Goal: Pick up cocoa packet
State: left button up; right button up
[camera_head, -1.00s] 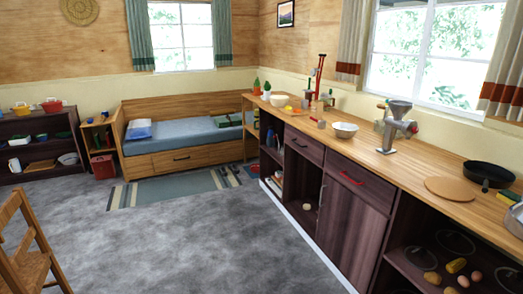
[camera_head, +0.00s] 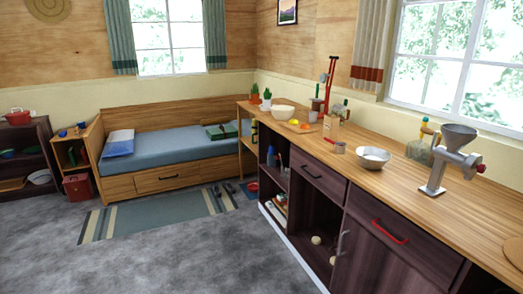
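I cannot clearly identify the cocoa packet at this size. A small upright tan item (camera_head: 331,128) stands toward the far part of the wooden counter (camera_head: 420,210), and it may be a packet or a box. Neither of my grippers shows in the head view.
A white bowl (camera_head: 373,158) and a metal grinder (camera_head: 446,160) stand on the counter nearer to me. Dark cabinets (camera_head: 375,240) front it on the right. A bed (camera_head: 175,165) and rug (camera_head: 160,212) lie beyond. The grey floor (camera_head: 190,265) at left is clear.

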aim_at(331, 122)
jog(key=i, duration=1.4)
jog(key=i+z, duration=0.25)
jog(key=i, duration=0.2)
jog(key=i+j+z, duration=0.2)
jog(key=i, duration=0.25)
jog(key=i+j+z, duration=0.25)
jog(key=i, duration=0.2)
